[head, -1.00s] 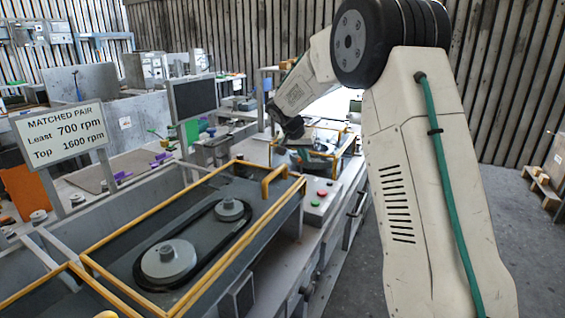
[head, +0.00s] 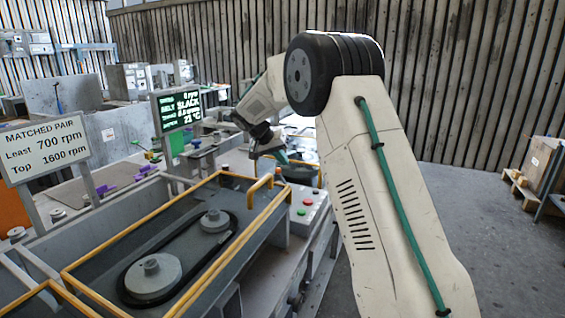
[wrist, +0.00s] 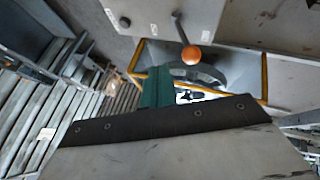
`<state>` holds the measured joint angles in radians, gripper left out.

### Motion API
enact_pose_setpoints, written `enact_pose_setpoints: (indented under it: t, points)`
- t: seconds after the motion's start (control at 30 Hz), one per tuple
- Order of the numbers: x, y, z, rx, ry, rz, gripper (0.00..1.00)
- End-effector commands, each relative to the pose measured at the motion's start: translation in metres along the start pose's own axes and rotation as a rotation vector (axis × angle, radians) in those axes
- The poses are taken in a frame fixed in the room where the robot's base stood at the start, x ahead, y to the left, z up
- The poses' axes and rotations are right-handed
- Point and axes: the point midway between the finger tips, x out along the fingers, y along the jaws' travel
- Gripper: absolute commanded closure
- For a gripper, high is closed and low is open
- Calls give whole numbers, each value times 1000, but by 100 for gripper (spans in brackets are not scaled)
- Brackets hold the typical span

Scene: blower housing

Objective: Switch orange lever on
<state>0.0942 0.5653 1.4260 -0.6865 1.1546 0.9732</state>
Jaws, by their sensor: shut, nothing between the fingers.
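The orange lever shows in the wrist view as an orange ball knob (wrist: 191,56) on a thin dark stem that rises to a pivot on a grey panel (wrist: 150,17). My gripper (wrist: 157,76) is shut and empty. Its teal finger stands just left of and below the knob in the wrist view, with a visible gap in the picture; depth is hard to judge. In the head view my wrist hangs over the far end of the bench, beyond the button box (head: 308,205).
Yellow rails (head: 262,188) frame a belt with two pulleys (head: 152,278). A lit screen (head: 180,108) reads 0 rpm and belt slack. A sign (head: 45,147) stands at left. The floor at right is open up to a pallet with a box (head: 541,165).

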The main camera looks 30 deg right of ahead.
Motion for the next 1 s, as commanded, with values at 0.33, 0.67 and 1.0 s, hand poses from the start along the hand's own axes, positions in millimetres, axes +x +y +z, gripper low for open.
enact_pose_setpoints:
  t: [0.33, 0.67, 1.0]
  points:
    - [-2, 2, 0, 0, 0, 0, 100]
    - [-43, 20, -3, -8, 6, -7, 100]
    - [-103, 17, -7, 2, 0, 0, 100]
